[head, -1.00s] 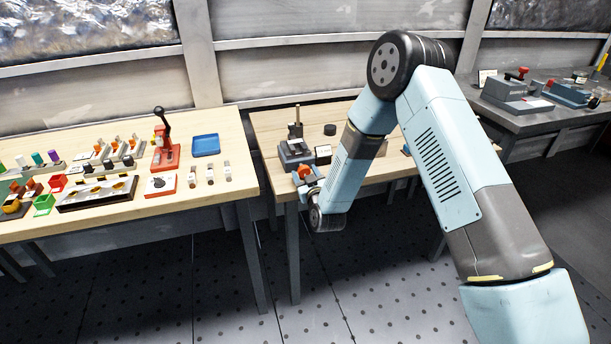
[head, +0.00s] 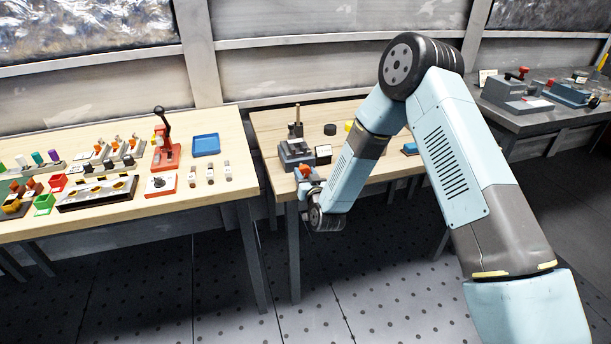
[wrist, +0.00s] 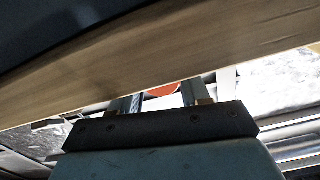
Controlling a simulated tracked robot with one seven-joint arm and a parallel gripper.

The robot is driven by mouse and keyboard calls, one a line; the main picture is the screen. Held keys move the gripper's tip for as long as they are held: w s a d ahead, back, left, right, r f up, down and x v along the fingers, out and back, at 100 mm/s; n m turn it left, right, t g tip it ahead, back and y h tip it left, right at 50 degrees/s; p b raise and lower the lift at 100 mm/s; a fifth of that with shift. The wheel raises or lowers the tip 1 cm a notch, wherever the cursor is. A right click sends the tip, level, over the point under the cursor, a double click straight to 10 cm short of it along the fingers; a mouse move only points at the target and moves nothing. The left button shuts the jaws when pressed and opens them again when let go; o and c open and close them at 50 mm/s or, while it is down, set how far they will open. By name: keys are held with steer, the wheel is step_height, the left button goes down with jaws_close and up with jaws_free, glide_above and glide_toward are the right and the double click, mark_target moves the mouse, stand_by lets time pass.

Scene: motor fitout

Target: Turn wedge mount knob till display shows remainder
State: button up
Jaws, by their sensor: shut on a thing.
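A grey mount (head: 296,153) with an upright post stands at the front left of the middle table. An orange-red knob (head: 304,171) sits in front of the mount at the table's front edge. My gripper (head: 306,177) reaches it from the front and is shut on it. In the wrist view, the red knob (wrist: 162,91) shows between my two fingers (wrist: 158,98), partly hidden by the tabletop edge. The display's reading is too small to make out.
The wooden tabletop edge (wrist: 150,65) crosses the wrist view close to my fingers. A black round part (head: 330,129) and a yellow part (head: 349,126) lie further back. The left table (head: 130,213) holds several fittings, a red lever press (head: 165,153) and a blue tray (head: 206,145).

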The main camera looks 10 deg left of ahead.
steer(key=shift+m, duration=0.3)
steer(key=o, duration=1.1)
steer(key=shift+c, duration=0.2)
steer(key=v, duration=1.3)
steer(key=shift+s+d, duration=0.2)
steer(key=shift+s, duration=0.15)
steer(key=shift+f, duration=0.1)
